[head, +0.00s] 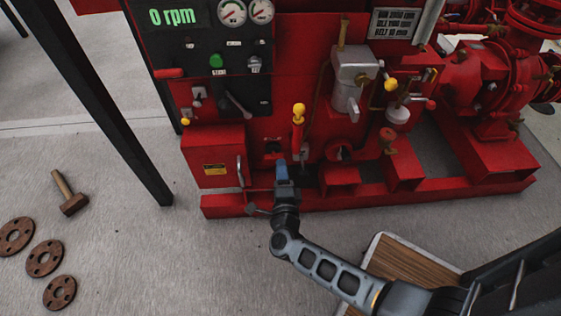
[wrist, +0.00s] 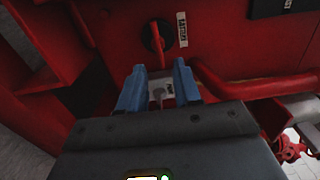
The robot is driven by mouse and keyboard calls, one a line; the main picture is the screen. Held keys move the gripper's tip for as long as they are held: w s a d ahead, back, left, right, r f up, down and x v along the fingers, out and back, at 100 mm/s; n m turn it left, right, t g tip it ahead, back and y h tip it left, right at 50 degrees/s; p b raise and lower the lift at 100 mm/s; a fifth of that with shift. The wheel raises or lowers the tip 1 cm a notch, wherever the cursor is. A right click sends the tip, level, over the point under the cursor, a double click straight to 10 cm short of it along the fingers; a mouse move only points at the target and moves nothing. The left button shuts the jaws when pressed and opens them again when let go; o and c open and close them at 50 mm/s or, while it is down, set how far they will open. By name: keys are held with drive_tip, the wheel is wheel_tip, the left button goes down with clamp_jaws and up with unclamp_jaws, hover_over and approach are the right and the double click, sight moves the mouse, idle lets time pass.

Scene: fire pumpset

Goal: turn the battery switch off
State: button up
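The battery switch (wrist: 157,37) is a round black dial with a red handle on the red panel, seen ahead of my gripper in the wrist view. A small label reading BATTERY stands beside it on the right. In the head view the switch (head: 273,149) shows as a dark spot low on the red pumpset, just above my gripper (head: 281,164). In the wrist view my gripper's (wrist: 160,66) two blue fingers are spread apart. The red handle's near end reaches towards the gap between the fingertips. I cannot tell whether they touch it.
A yellow-topped red lever (head: 298,115) stands just right of the switch. A red box (head: 213,157) is on the left. In the wrist view a red pipe (wrist: 250,85) runs right of the fingers. A hammer (head: 70,193) and rusty flanges (head: 44,258) lie on the floor.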

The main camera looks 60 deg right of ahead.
drive_tip(key=shift+p+v, duration=0.4)
drive_tip(key=shift+v, duration=1.8)
drive_tip(key=s+a+r+n+t+y, duration=0.2)
drive_tip(key=s+a+r+n+y, duration=0.55)
drive_tip(key=s+r+n, duration=0.55)
drive_tip(key=s+a+r+n+t+y, duration=0.2)
drive_tip(key=s+a+r+n+y, duration=0.7)
drive_tip(key=r+n, duration=0.5)
wheel_tip(320, 180, up, 31)
drive_tip(key=s+d+n+h+p, duration=0.1)
drive_tip(key=h+p, duration=0.1)
drive_tip(key=p, duration=2.9)
drive_tip(key=shift+s+d+n+p, duration=0.2)
drive_tip(key=shift+s+n+p, duration=0.1)
drive_tip(key=shift+r, duration=0.1)
